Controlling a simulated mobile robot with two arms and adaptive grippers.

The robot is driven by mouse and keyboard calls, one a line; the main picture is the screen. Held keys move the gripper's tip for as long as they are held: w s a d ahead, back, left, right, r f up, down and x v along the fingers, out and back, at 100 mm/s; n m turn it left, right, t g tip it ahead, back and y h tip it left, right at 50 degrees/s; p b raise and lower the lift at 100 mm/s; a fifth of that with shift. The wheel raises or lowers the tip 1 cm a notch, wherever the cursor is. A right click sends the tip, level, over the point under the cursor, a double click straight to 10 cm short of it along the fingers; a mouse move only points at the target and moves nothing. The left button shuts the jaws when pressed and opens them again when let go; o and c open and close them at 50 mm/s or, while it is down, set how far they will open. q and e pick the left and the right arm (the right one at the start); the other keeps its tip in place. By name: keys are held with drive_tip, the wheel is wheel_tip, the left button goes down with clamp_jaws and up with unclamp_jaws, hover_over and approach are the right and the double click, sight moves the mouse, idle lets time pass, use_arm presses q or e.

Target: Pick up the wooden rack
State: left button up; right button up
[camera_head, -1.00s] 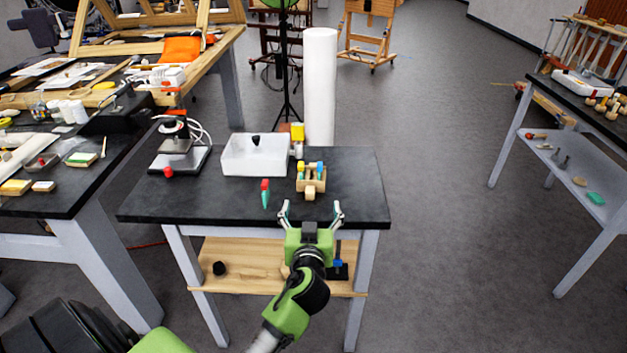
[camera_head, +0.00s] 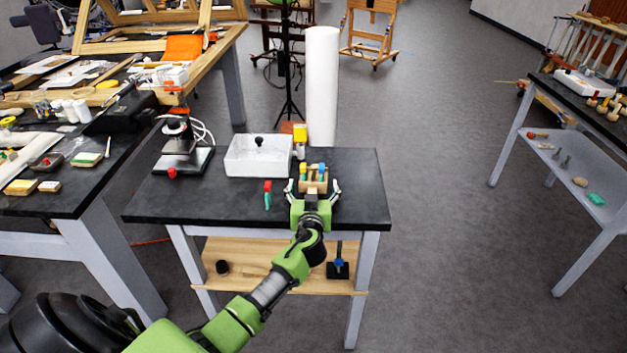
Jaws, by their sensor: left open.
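The wooden rack (camera_head: 315,184) sits on the black tabletop, right of the middle, with small yellow and blue pieces in its top. My left gripper (camera_head: 313,187) is at the rack's near side, with one open finger to its left and one to its right. The fingers look spread around the rack; I cannot tell whether they touch it. The gripper hides the lower front of the rack. My right gripper is not in view.
A red-and-green tool (camera_head: 267,194) lies just left of the gripper. A white tray (camera_head: 258,164) and a yellow-topped bottle (camera_head: 299,140) stand behind. A device on a stand (camera_head: 180,150) is at the back left. The tabletop (camera_head: 360,195) right of the rack is clear.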

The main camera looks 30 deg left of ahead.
use_arm(q)
drive_tip(key=shift+w+a, duration=0.1)
drive_tip(key=shift+w, duration=0.1)
drive_tip(key=c, duration=1.2)
drive_tip(key=shift+r, duration=0.2)
